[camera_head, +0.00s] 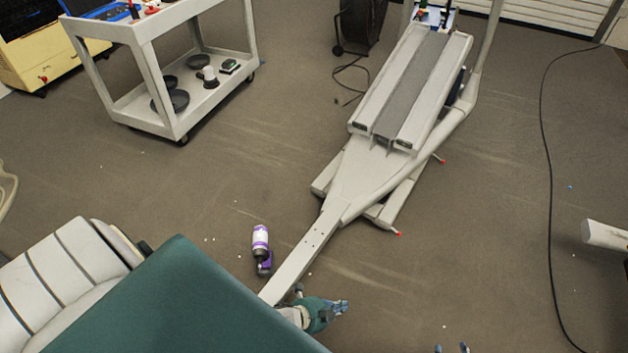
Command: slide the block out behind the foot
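The grey elliptical machine (372,165) stands on the floor, its long narrow beam (305,245) running down toward me. The beam's near end, where a foot could be, is hidden behind a teal panel and my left gripper. I cannot make out a block there. My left gripper (341,307), teal with blue fingertips, is low beside the beam's near end, at its right. Its fingertips look close together, too small to tell their opening. Two blue fingertips of my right gripper (452,348) show at the bottom edge, apart with nothing visible between them.
A white and purple bottle-like object (261,240) is on the floor left of the beam. A white cart (165,120) with dark plates stands at upper left. Red-tipped feet (398,233) stick out from the machine.

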